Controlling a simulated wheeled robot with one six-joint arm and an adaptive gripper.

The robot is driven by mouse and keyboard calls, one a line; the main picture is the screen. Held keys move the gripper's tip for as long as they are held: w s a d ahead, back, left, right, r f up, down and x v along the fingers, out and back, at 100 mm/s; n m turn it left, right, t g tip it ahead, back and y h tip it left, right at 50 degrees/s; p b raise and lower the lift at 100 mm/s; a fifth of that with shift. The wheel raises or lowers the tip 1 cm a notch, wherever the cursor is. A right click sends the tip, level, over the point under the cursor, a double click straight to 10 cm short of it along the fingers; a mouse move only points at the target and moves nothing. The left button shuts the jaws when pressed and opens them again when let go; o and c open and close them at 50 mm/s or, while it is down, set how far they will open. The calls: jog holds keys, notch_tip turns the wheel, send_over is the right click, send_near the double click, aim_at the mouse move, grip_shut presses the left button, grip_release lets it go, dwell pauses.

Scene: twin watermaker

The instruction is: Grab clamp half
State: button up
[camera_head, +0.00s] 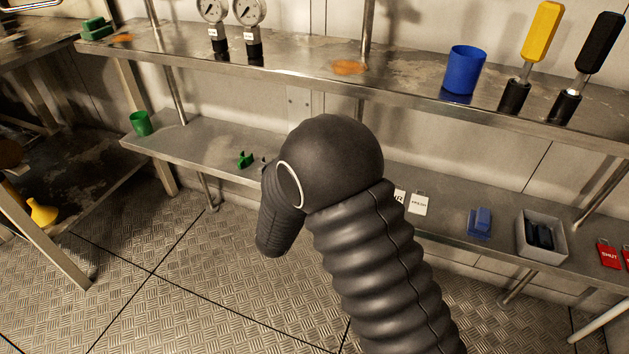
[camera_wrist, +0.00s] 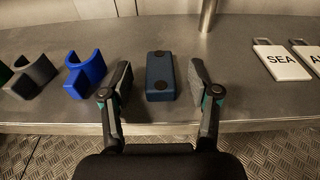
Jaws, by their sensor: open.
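In the wrist view, my gripper (camera_wrist: 160,70) is open, with one finger on each side of a dark blue block (camera_wrist: 160,88). The block has two dark round spots on top and lies near the shelf's front edge. Gaps show between the block and both fingers. Left of the gripper, a bright blue U-shaped clamp half (camera_wrist: 85,74) stands on the shelf, and a dark grey clamp half (camera_wrist: 32,76) stands further left. In the head view, a green clamp half (camera_head: 245,159) sits on the lower shelf; my arm hides the gripper and the block.
White tags (camera_wrist: 283,62) lie right of the gripper. The lower shelf (camera_head: 205,143) holds a green cup (camera_head: 140,123), a blue piece (camera_head: 480,222), a grey bin (camera_head: 541,234) and red tags (camera_head: 609,252). The upper shelf (camera_head: 300,68) carries gauges, a blue cup (camera_head: 463,70) and screwdriver-like tools.

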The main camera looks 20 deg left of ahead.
jog(key=shift+w, duration=0.5)
jog(key=c, duration=1)
jog(key=shift+c, duration=0.3)
jog(key=shift+r, duration=0.1)
